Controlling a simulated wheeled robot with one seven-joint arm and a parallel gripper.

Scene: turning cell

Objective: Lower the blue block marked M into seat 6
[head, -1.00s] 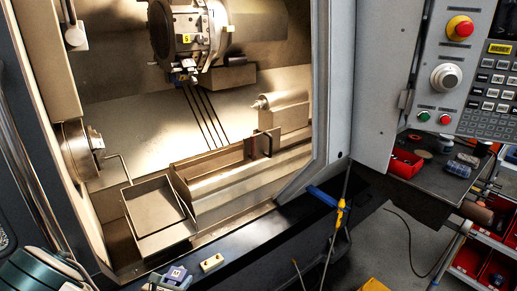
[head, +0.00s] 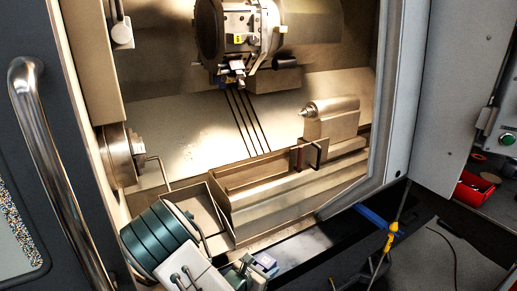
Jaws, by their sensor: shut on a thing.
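A small blue block (head: 265,261) shows near the bottom middle of the head view, with a pale top face; its mark is too small to read. My gripper (head: 252,271) is shut on it, in front of the lathe's opening. The tool turret (head: 210,30) hangs at the upper middle inside the machine. It carries a yellow number label (head: 238,39), which I cannot read surely. A tool holder with bluish parts (head: 236,68) sits at its lower side. I cannot tell which place is seat 6.
The chuck (head: 118,155) is at the left, the tailstock (head: 328,115) at the right. An open metal tray (head: 208,208) lies partly behind my arm. A door handle (head: 60,190) stands at far left. A blue-and-yellow item (head: 390,238) lies at the front right.

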